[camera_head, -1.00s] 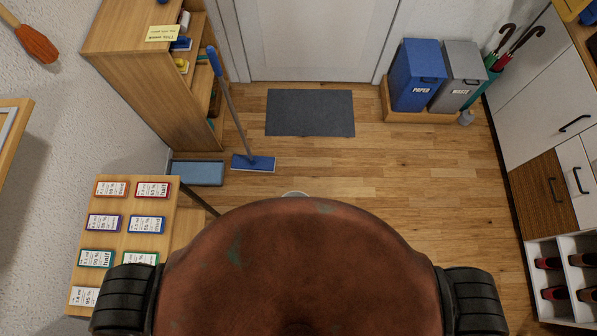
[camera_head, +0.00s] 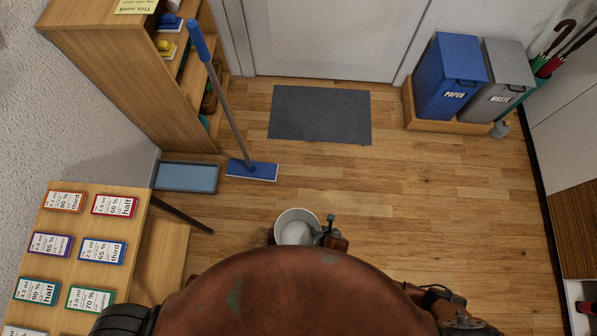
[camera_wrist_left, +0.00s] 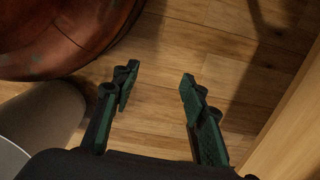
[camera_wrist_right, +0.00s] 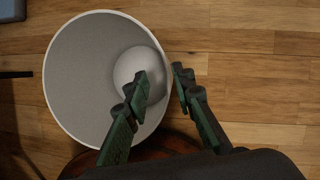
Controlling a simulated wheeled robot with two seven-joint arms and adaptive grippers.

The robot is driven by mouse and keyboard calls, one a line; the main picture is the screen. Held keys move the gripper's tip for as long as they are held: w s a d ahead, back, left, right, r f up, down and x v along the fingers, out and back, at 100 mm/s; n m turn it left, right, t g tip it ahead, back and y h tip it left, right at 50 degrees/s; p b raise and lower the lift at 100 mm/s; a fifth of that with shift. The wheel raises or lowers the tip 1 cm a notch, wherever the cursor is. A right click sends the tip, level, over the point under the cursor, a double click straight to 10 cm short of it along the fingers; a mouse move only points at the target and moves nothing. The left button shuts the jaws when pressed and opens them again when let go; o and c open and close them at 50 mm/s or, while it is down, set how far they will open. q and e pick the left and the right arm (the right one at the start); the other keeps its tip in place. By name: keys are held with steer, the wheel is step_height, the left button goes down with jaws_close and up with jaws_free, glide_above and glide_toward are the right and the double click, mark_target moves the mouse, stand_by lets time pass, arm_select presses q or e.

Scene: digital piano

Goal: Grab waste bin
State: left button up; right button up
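A white round bin (camera_head: 297,213) with a rounded white thing (camera_head: 294,233) inside stands just beyond my body. My right gripper (camera_head: 330,232) is at its right rim. In the right wrist view, the gripper (camera_wrist_right: 160,80) is open across the rim, one finger over the inside of the bin (camera_wrist_right: 80,60) and one outside; I see no clear grip. My left gripper (camera_wrist_left: 157,80) is open and empty above the floor, hidden in the head view. A pale curved wall, seemingly a bin (camera_wrist_left: 45,112), is beside it. A grey bin labelled WASTE (camera_head: 497,75) stands at the back right.
A blue PAPER bin (camera_head: 448,80) stands beside the grey one on a wooden base (camera_head: 450,126). A blue mop (camera_head: 252,170), a shallow tray (camera_head: 186,177) and a card-covered table (camera_head: 142,200) are at left.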

mark_target(318, 227)
steer(key=b+x, duration=0.1)
steer(key=x, duration=0.1)
steer(key=shift+a+f+b, duration=0.1)
steer(key=shift+f+b, duration=0.2)
steer(key=f+b, duration=0.2)
steer(key=f, duration=0.1)
steer(key=shift+w+d+f, duration=0.1)
steer(key=shift+w+d, duration=0.1)
steer(key=shift+w, duration=0.15)
steer(key=shift+b+x, duration=0.85)
steer(key=shift+b, duration=0.05)
steer(key=shift+w+f, duration=0.15)
steer(key=shift+f, duration=0.05)
arm_select(q)
steer(key=w+d+r, duration=0.1)
steer(key=w+r, duration=0.1)
steer(key=r, duration=0.4)
steer(key=w+d+r+t, duration=0.1)
steer(key=w+d+r, duration=0.1)
steer(key=r, duration=0.4)
steer(key=shift+d+r+h, duration=0.3)
steer(key=shift+r+h, duration=0.1)
arm_select(e)
steer(key=shift+r, duration=0.1)
steer(key=shift+c, duration=0.6)
jaws_close()
